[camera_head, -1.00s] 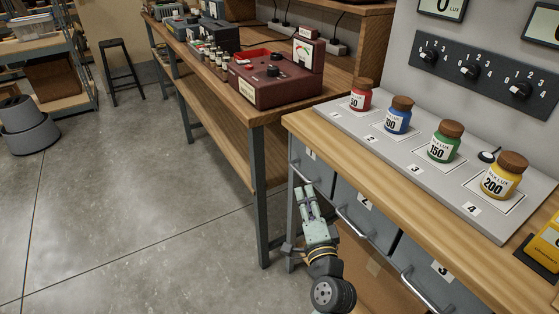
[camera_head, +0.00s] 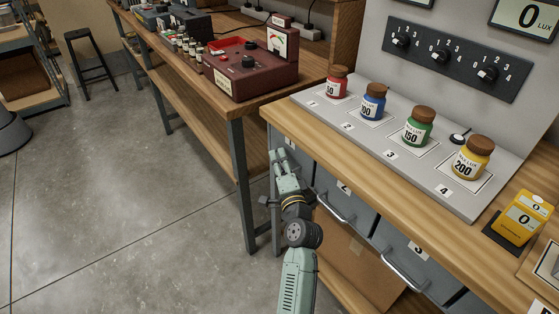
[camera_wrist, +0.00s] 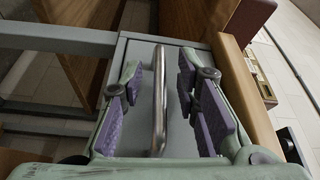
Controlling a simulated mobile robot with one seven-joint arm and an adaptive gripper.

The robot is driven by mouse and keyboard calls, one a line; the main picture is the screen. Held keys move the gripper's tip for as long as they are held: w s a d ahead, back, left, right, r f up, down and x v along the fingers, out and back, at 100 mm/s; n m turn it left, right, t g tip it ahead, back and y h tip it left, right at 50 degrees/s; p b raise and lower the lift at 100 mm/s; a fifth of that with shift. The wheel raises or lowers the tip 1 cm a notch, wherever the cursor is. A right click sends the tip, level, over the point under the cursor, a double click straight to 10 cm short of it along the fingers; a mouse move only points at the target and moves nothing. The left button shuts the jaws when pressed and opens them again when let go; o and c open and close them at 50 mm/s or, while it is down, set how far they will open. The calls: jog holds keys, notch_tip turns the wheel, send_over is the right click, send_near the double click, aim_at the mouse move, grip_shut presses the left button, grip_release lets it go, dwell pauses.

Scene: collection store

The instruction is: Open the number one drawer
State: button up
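The number one drawer (camera_head: 303,164) is the grey drawer at the left end of the wooden bench and looks shut. My gripper (camera_head: 284,155) is in front of it and hides most of its front and its handle. In the wrist view, the drawer's metal bar handle (camera_wrist: 159,100) lies between the two fingers of my gripper (camera_wrist: 160,112). The fingers are apart, with purple pads on either side of the bar. A gap shows between the bar and the pads.
Drawers two (camera_head: 345,195) and three (camera_head: 405,255), with bar handles, are to the right. Four labelled jars, including a red jar (camera_head: 336,84), stand on the grey board (camera_head: 375,140) above. The wooden table (camera_head: 225,108) stands close on the left. Open floor (camera_head: 120,200) lies further left.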

jog(key=shift+c, duration=0.4)
grip_shut()
dwell(0.5)
